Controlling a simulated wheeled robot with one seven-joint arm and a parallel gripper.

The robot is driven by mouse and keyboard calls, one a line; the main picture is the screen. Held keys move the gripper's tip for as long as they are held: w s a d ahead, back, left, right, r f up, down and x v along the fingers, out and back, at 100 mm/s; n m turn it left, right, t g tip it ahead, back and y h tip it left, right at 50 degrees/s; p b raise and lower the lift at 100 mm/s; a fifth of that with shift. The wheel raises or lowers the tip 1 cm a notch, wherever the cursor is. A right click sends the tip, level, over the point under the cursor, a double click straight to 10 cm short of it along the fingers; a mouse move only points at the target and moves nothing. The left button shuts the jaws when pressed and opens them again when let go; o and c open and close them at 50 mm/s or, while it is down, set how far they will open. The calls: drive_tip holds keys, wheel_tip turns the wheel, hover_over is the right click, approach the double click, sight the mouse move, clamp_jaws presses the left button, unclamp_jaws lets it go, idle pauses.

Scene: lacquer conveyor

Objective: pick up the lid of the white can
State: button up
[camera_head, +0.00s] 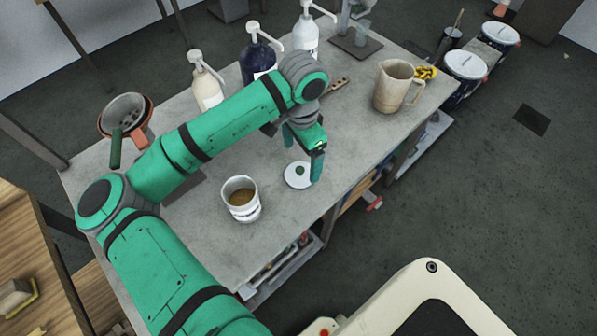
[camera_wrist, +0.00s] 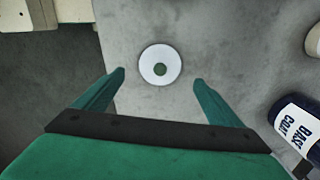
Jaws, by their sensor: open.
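The white lid (camera_head: 297,175) is a flat round disc with a small green centre, lying on the grey table near its front edge. It also shows in the wrist view (camera_wrist: 160,65), centred between and just beyond the fingertips. The white can (camera_head: 241,199) stands upright and open to the left of the lid, with brownish contents. My gripper (camera_head: 302,159) is above the lid, pointing down, with its fingers apart. In the wrist view my gripper (camera_wrist: 160,77) is open and empty, one finger to each side of the lid.
A beige pitcher (camera_head: 393,87) stands to the right. A strainer (camera_head: 126,115) sits at the left. The table around the lid is clear.

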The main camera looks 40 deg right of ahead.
sight(302, 168)
drive_tip(key=shift+d+f, duration=0.1)
drive_tip(key=shift+f, duration=3.15)
drive_tip(key=shift+c, duration=0.5)
drive_tip(key=c, duration=1)
